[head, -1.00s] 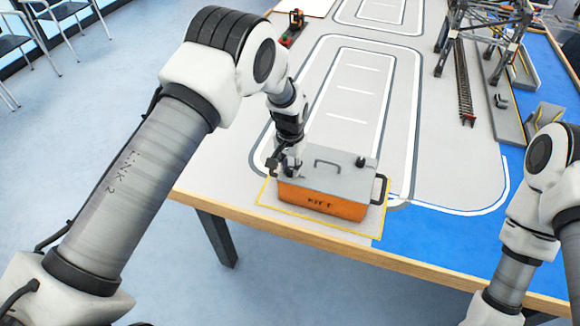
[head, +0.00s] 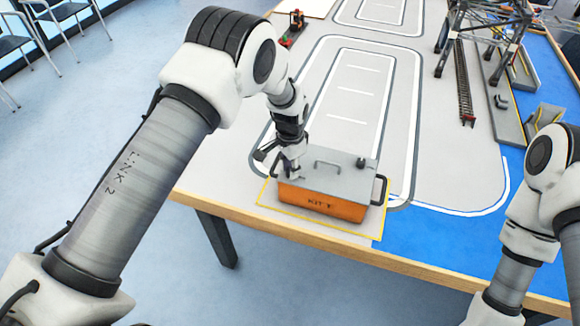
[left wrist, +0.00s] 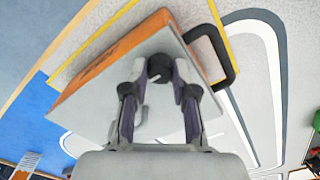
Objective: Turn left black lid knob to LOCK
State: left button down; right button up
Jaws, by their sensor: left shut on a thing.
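An orange box (head: 320,204) with a grey lid (head: 335,178) and "KIT T" lettering stands at the table's near edge. The lid has a middle handle and a black knob (head: 361,162) at its right end. My left gripper (head: 291,170) is over the lid's left end. In the left wrist view, my left gripper (left wrist: 160,77) is shut on the left black knob (left wrist: 160,66), its fingers on either side. Any LOCK marking is too small to read. My right arm shows at the right edge, but its gripper is out of the picture.
A yellow outline (head: 262,197) on the table surrounds the box. A black side handle (head: 380,190) sticks out at the box's right end. A gantry crane model (head: 485,35) and a rail track (head: 465,85) stand at the far right. The grey lane area behind the box is clear.

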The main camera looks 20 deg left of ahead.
pick_arm(q)
jog(key=shift+s+f, duration=0.1)
jog(key=shift+f, duration=0.05)
jog(key=c, duration=1.1)
grip_release()
jog(key=shift+o, duration=1)
jog(key=shift+d, duration=0.1)
notch_tip(320, 180, up, 12)
jog(key=shift+w, duration=0.2)
